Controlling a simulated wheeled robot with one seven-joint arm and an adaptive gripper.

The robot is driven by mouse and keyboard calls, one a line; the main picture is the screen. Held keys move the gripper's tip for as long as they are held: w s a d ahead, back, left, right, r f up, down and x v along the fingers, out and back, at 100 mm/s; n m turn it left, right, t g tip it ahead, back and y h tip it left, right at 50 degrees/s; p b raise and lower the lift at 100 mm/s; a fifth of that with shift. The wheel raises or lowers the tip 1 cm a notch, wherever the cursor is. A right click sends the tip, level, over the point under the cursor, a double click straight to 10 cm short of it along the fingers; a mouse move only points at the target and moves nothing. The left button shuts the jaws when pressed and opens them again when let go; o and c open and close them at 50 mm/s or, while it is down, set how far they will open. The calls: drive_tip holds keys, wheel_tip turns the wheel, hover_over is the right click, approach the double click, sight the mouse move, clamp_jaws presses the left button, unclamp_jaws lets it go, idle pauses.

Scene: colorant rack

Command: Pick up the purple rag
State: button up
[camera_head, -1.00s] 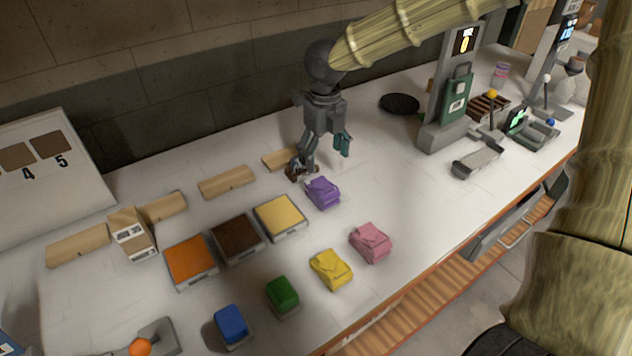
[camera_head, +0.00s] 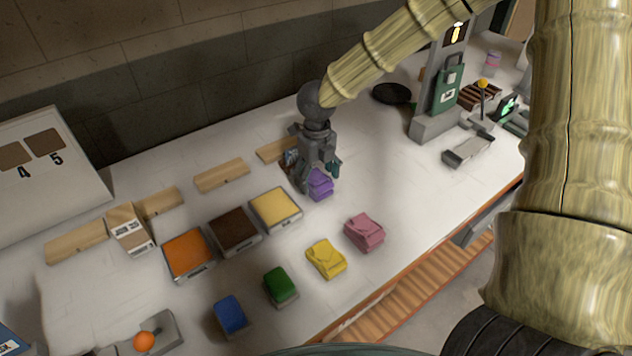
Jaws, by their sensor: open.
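The purple rag (camera_head: 320,185) is a small folded bundle on the white counter, right of the yellow tray. My gripper (camera_head: 318,178) is open and low over the rag, pointing down. One finger stands at the rag's left side and the other is above or behind its right side. The gripper hides the rag's upper left part. I cannot tell whether the fingers touch it.
Pink (camera_head: 364,232), yellow (camera_head: 326,259), green (camera_head: 281,287) and blue (camera_head: 231,315) rags lie in front. Yellow (camera_head: 276,209), brown (camera_head: 235,233) and orange (camera_head: 189,255) trays stand at left. Wooden blocks (camera_head: 221,175) lie behind. The counter right of the purple rag is clear.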

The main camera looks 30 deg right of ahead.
sight(317, 177)
drive_tip(key=shift+f, duration=0.5)
drive_tip(key=shift+c, duration=0.4)
drive_tip(key=c, duration=1)
drive_tip(key=shift+r, duration=0.15)
drive_tip(key=shift+c, duration=0.2)
wheel_tip(317, 177, up, 10)
drive_tip(key=shift+f+b, duration=0.1)
drive_tip(key=shift+b, duration=0.65)
drive_tip(key=o, duration=0.5)
drive_tip(key=c, duration=0.4)
